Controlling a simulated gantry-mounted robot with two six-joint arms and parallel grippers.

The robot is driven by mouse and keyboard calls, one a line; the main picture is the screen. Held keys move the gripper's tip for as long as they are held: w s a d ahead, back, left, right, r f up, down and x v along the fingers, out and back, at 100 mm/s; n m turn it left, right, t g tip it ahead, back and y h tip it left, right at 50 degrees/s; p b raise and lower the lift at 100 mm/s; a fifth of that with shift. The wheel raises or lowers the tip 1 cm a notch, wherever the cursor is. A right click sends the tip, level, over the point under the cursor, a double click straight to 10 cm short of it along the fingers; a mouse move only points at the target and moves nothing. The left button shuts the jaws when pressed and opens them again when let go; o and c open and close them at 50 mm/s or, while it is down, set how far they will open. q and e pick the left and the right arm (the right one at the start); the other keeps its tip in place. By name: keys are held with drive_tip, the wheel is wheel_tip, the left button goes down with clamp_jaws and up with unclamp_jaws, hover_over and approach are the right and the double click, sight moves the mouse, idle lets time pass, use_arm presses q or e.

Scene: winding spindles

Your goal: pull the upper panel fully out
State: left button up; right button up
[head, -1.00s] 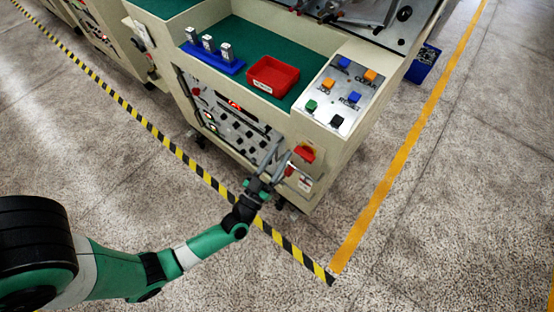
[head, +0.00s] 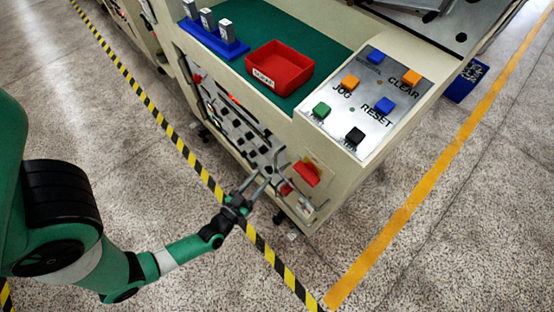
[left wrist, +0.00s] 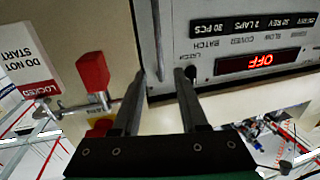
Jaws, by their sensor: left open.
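The upper panel (head: 240,113), a grey metal face with a small red-lit display, is in the front of the cream machine in the head view. In the left wrist view the panel (left wrist: 215,45) appears upside down, with printed labels and a red display reading OFF. A thin metal bar (left wrist: 157,35), apparently a handle, runs along the panel's edge there. My left gripper (head: 261,182) is open and empty at the machine's front. In the left wrist view its fingertips (left wrist: 160,73) point toward the bar; contact cannot be told. My right gripper is not in view.
A red switch (head: 306,174) sits right of the panel. A padlock-like red block (left wrist: 93,72) and a DO NOT START tag (left wrist: 28,58) are close to my left fingers. A red bin (head: 279,67) and a button plate (head: 362,100) are on top. The floor in front is clear.

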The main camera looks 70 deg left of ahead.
sight(276, 160)
use_arm(q)
drive_tip(key=b+x, duration=0.2)
drive_tip(key=x, duration=0.7)
clamp_jaws()
idle(1.1)
